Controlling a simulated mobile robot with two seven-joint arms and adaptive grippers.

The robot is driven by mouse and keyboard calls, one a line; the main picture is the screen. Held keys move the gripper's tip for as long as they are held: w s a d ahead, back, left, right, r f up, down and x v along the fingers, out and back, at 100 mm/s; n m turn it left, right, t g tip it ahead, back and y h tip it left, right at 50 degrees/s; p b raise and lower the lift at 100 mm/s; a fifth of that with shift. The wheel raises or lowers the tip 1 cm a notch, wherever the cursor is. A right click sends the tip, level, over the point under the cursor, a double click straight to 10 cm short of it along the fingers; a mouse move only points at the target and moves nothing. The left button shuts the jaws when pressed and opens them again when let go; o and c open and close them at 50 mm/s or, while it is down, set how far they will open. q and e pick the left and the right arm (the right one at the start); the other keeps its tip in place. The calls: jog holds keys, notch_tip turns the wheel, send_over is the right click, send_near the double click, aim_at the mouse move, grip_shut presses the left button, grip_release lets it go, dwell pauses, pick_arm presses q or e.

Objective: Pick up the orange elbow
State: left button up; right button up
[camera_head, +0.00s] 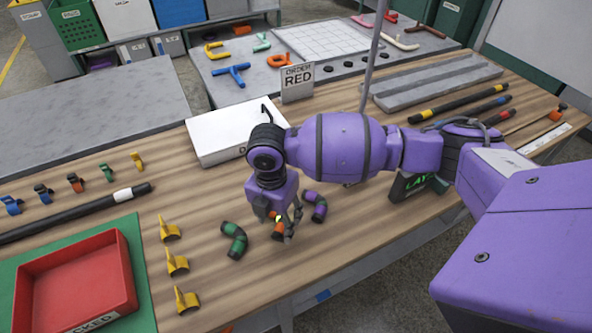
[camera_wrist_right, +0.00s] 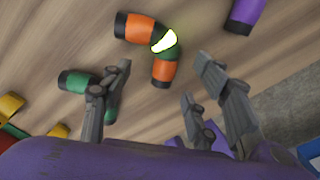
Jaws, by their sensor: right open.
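The orange elbow (camera_head: 276,229) lies on the wooden bench, mostly hidden by my right gripper (camera_head: 285,222) in the head view. In the right wrist view the orange elbow (camera_wrist_right: 163,71) has a black end and a bright yellow-white patch at its bend. There, my right gripper (camera_wrist_right: 161,66) is open, with one finger on each side of the elbow's near leg. No grip on it shows; whether a finger touches it I cannot tell. My left gripper is in neither view.
A green elbow (camera_head: 235,242) lies left of the gripper and a purple elbow (camera_head: 317,206) right of it. Yellow clips (camera_head: 177,262) stand farther left, near a red tray (camera_head: 75,280). A white box (camera_head: 222,130) lies behind. The bench front edge is close.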

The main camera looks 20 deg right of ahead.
notch_tip(320, 180, down, 3)
jog(key=shift+w+r, duration=0.1)
jog(key=shift+r, duration=0.1)
jog(key=shift+c, duration=0.3)
jog(key=c, duration=0.6)
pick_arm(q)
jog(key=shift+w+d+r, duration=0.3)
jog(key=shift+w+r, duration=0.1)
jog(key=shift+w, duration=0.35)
pick_arm(e)
grip_shut()
